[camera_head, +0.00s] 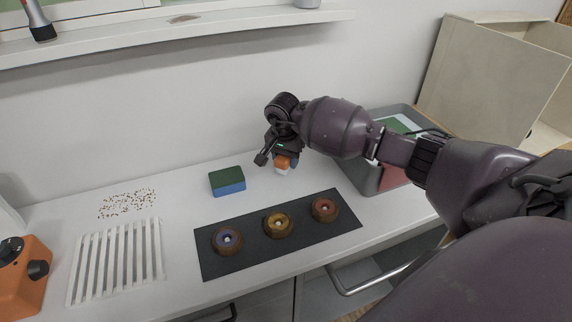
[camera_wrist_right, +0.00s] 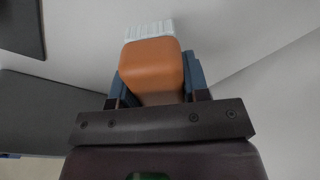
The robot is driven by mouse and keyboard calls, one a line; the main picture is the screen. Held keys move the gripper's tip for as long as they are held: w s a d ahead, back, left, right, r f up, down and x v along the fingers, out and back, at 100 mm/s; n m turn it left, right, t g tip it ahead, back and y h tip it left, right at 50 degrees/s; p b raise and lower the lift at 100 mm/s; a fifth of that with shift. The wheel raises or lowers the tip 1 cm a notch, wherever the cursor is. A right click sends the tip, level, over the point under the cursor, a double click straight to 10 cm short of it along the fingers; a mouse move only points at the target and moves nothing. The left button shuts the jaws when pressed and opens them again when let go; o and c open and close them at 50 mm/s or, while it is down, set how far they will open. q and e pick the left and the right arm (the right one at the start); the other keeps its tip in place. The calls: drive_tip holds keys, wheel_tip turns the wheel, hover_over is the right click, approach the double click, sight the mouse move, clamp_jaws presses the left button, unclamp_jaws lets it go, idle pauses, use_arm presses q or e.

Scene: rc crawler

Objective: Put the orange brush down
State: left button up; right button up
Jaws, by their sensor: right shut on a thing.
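The orange brush (camera_head: 283,163) has an orange handle block and pale bristles. My right gripper (camera_head: 279,155) is shut on it, near the wall side of the white counter. In the right wrist view the brush's orange block (camera_wrist_right: 152,68) sits between the blue fingers of the gripper (camera_wrist_right: 153,85), with white bristles beyond it. In the head view the bristles face down toward the counter; I cannot tell whether they touch it. My left gripper is not in view.
A green-and-blue sponge (camera_head: 227,182) lies left of the brush. A dark mat (camera_head: 255,243) with three brown round pieces lies in front. A grey tray (camera_head: 367,182) stands right. A white rack (camera_head: 116,264), crumbs (camera_head: 127,203) and an orange device (camera_head: 24,272) are left.

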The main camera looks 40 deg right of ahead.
wheel_tip(320, 180, down, 2)
drive_tip(key=shift+f, duration=0.2)
